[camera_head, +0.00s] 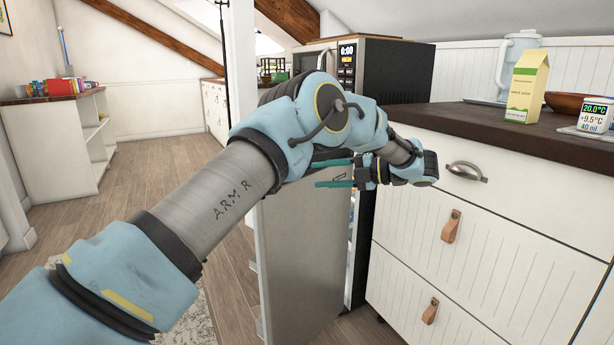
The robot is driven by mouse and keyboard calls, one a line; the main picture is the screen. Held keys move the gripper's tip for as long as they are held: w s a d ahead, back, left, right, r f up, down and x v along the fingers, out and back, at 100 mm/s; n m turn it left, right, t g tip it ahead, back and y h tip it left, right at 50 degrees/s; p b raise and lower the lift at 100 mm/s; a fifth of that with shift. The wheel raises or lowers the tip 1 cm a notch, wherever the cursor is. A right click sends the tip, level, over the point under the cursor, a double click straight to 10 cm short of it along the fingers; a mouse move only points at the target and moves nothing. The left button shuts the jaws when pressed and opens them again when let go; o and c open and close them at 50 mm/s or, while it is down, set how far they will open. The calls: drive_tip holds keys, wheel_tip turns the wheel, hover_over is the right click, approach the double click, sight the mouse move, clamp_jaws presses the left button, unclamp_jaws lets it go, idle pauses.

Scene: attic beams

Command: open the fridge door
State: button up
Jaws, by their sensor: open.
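The grey fridge door (303,265) stands ajar below the microwave, left of the white drawers. A narrow strip of the fridge interior (352,235) shows at the door's right side, with small coloured items in it. Pale shelf-like parts stick out at the door's left edge. My gripper (326,173) has two teal fingers spread apart, pointing left, in front of the door's upper part. Nothing shows between the fingers. My arm hides the door's top, and I cannot tell whether the fingers touch the door.
White drawers (470,235) with leather pulls stand close on the right under a dark worktop (480,118). A juice carton (526,85), a jug (518,55), a bowl (570,102) and a measuring cup (595,115) stand on it. The wooden floor (150,200) at left is mostly open.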

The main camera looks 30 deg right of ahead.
drive_tip(key=shift+v, duration=2)
